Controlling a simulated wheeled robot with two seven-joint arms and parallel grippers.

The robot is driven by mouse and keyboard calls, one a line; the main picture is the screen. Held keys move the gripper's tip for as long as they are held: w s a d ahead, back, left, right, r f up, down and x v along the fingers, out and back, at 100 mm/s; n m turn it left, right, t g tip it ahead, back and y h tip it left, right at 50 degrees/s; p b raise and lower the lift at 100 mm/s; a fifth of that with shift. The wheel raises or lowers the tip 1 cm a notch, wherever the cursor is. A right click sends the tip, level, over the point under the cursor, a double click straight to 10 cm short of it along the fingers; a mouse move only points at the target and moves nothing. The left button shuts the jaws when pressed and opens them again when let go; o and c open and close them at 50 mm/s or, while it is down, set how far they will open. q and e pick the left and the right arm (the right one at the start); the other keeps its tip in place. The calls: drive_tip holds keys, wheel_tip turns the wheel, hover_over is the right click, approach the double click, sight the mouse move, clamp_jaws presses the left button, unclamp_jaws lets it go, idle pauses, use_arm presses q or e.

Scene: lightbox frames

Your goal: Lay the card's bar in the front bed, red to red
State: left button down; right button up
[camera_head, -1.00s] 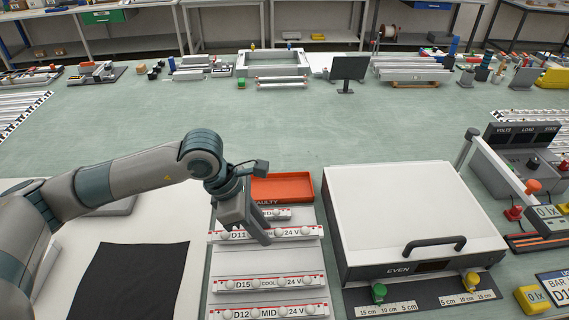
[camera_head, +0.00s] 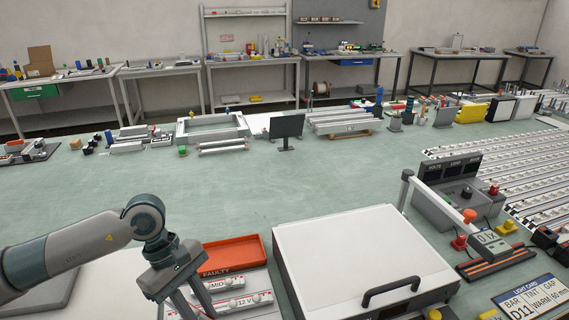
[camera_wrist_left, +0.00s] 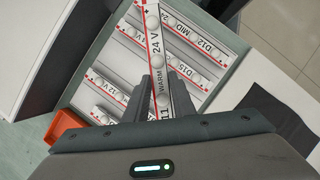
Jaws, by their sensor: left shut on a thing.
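My left gripper (camera_wrist_left: 168,95) is shut on a white bar (camera_wrist_left: 157,60) marked D11, WARM and 24 V, with red along its edge. The bar passes between the fingers and crosses in front of other bars. In the head view the left gripper (camera_head: 185,300) is at the bottom edge, and the bar's hold is cut off there. The light card (camera_head: 532,297) at the lower right reads BAR D11, TINT WARM, GAP 60 mm. I cannot tell which part is the front bed. My right gripper is not in view.
A rack (camera_wrist_left: 120,60) holds other bars marked D12, D15 and 12 V. An orange FAULTY tray (camera_head: 232,255) is beside it. A white box (camera_head: 360,250) with a dark handle stands to the right. A white frame (camera_head: 212,120) is farther back. The mid-table is clear.

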use_arm(q)
drive_tip(key=a+m+y, duration=0.1)
drive_tip(key=m, duration=0.3)
drive_tip(key=s+a+r+m+g+y, duration=0.1)
drive_tip(key=m, duration=0.3)
drive_tip(key=s+a+r+m+g+y+b, duration=0.1)
drive_tip(key=m+y, duration=0.1)
drive_tip(key=m, duration=0.1)
drive_tip(key=shift+s+a+m, duration=0.15)
drive_tip(key=shift+a+m, duration=0.05)
drive_tip(key=shift+m, duration=0.2)
